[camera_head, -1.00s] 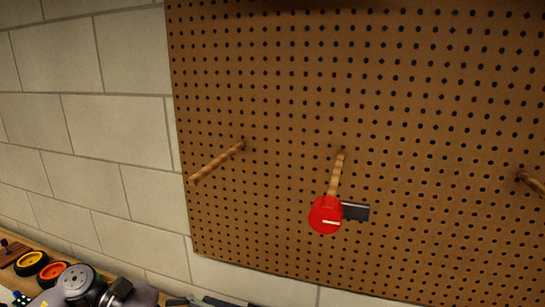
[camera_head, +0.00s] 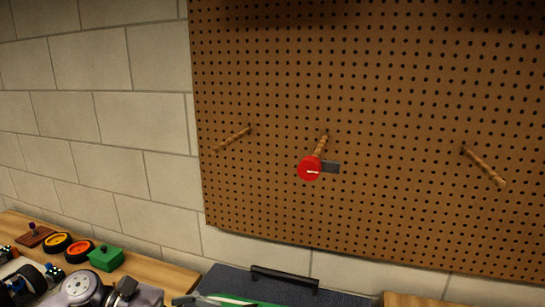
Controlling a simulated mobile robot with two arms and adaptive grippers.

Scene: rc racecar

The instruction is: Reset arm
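Neither gripper can be made out in the head view. A grey rounded part with a pale disc and a black piece, which looks like part of my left arm (camera_head: 85,290), shows at the bottom left edge. No part that I can identify as my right arm is in view.
A brown pegboard (camera_head: 400,100) has wooden pegs (camera_head: 484,167); a red round object with a dark flat piece (camera_head: 309,169) hangs on the middle one. Below are a dark case with a handle (camera_head: 285,278), a green block (camera_head: 106,259), and yellow and orange-rimmed wheels (camera_head: 79,251) on a wooden worktop (camera_head: 150,268).

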